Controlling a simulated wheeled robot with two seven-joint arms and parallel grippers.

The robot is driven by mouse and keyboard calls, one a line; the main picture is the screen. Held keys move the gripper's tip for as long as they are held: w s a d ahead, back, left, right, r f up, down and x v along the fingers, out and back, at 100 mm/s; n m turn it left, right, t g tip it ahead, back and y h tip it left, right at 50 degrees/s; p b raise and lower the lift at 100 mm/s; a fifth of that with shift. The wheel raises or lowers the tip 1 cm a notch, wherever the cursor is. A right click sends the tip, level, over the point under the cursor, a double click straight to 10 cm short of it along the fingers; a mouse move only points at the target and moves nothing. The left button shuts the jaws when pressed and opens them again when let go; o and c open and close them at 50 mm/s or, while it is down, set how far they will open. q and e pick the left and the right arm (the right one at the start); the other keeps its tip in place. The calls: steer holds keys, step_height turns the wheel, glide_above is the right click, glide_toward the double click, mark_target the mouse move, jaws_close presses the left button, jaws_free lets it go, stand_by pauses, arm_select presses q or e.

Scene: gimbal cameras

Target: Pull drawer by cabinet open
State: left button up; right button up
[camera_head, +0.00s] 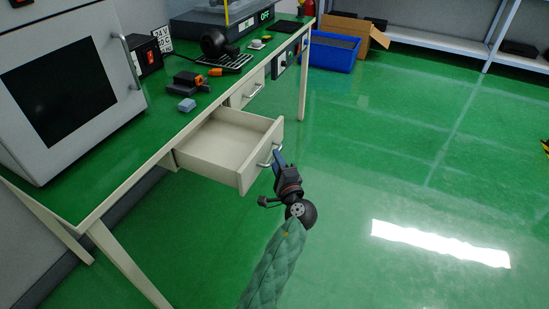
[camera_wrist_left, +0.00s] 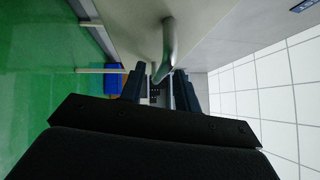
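The cabinet is a green-topped table (camera_head: 105,192) with cream drawers under its top. The near drawer (camera_head: 228,145) is pulled well out, and its inside looks empty. Its metal bar handle (camera_head: 268,157) is on the front face. My left gripper (camera_head: 279,160) is at this handle. In the left wrist view, the handle (camera_wrist_left: 169,45) runs down toward the gap between the two fingers (camera_wrist_left: 160,85). The fingers stand apart with space between them, so the gripper looks open. Whether a finger touches the handle cannot be told. My right gripper is not in view.
A second drawer (camera_head: 246,88) beside it is shut. A large white oven-like box (camera_head: 68,90) and small tools stand on the table. A blue bin (camera_head: 333,52) and a cardboard box (camera_head: 372,33) sit at the back. The green floor (camera_head: 420,170) on the right is clear.

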arm_select(q)
steer(key=shift+v, duration=2.8)
